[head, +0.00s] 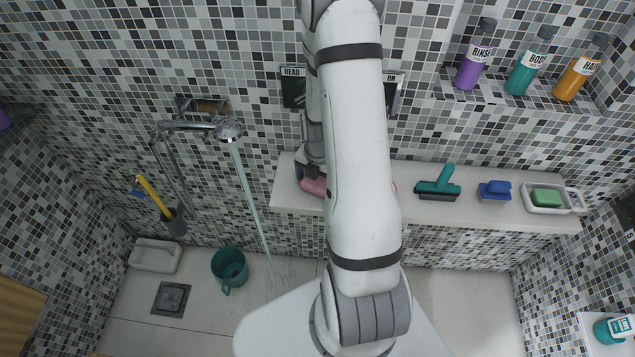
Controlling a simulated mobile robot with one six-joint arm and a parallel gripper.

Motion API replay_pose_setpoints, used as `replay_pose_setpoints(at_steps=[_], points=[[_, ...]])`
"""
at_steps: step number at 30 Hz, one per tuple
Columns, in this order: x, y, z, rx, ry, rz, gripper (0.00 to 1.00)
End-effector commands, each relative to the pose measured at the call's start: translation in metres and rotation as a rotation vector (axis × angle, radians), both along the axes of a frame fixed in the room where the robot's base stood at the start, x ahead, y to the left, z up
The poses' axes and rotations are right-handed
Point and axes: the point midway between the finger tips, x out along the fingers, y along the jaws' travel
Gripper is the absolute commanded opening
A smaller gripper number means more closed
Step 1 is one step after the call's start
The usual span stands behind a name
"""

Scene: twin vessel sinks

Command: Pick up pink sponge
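A pink object, probably the pink sponge (314,187), lies on the white ledge (510,217) left of my arm. Only its left part shows; my arm hides the rest. A small sliver of pink also shows just right of my arm. My gripper (309,172) points down at the pink object, right over or against it. The fingers are dark and small here, and I cannot tell whether they are open or touching it.
On the ledge to the right are a teal squeegee (438,184), a blue brush (495,190) and a green soap (547,197) in a white dish. Bottles (475,55) stand on a shelf above. Water runs from the shower head (228,130) at left. A teal mug (229,268) is on the floor.

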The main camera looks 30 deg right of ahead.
Motion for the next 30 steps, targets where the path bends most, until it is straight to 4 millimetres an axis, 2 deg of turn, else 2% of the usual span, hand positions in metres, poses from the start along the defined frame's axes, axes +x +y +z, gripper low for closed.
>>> replay_pose_setpoints(at_steps=[2, 14, 23, 30], points=[[0.000, 0.000, 0.000, 0.000, 0.000, 0.000, 0.89], [0.000, 0.000, 0.000, 0.000, 0.000, -0.001, 0.56], [0.000, -0.001, 0.004, -0.001, -0.002, -0.001, 0.56], [0.001, -0.001, 0.025, -0.002, -0.005, -0.001, 0.56]])
